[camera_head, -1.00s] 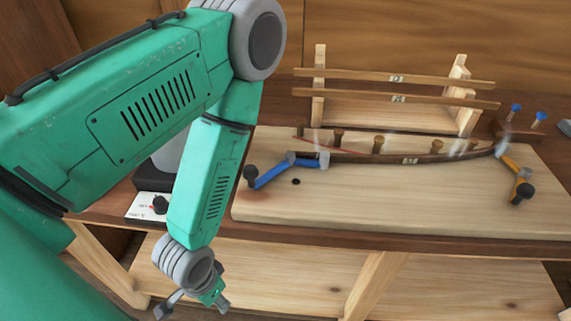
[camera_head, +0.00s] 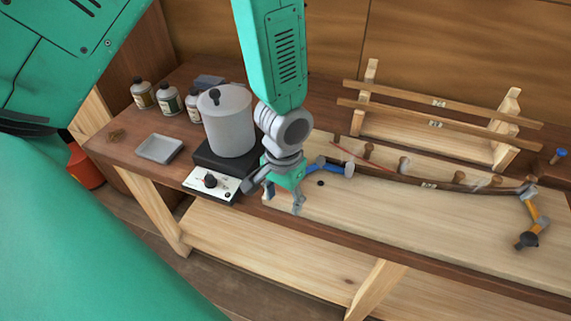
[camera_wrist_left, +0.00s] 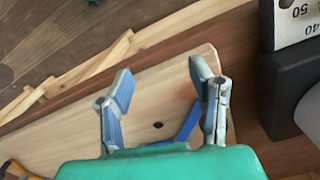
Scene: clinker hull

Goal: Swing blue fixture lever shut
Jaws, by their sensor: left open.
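The blue fixture lever (camera_head: 338,168) is at the left end of the fixture board (camera_head: 420,218). Its silver joint shows beside the curved plank, and its black knob end is hidden by my gripper. My left gripper (camera_head: 274,198) is over the board's front left corner, with its fingers apart and nothing between them. In the left wrist view the open fingers (camera_wrist_left: 160,76) point over the board, and part of the blue lever (camera_wrist_left: 187,124) shows near the right finger. Contact between finger and lever cannot be told. My right gripper is not in view.
A hot plate with control box (camera_head: 210,183) and a grey pot (camera_head: 228,120) stand close left of my gripper. Bottles (camera_head: 168,101) and a tray (camera_head: 159,148) are further left. An orange lever (camera_head: 534,212) is at the right, and a plank rack (camera_head: 440,122) behind.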

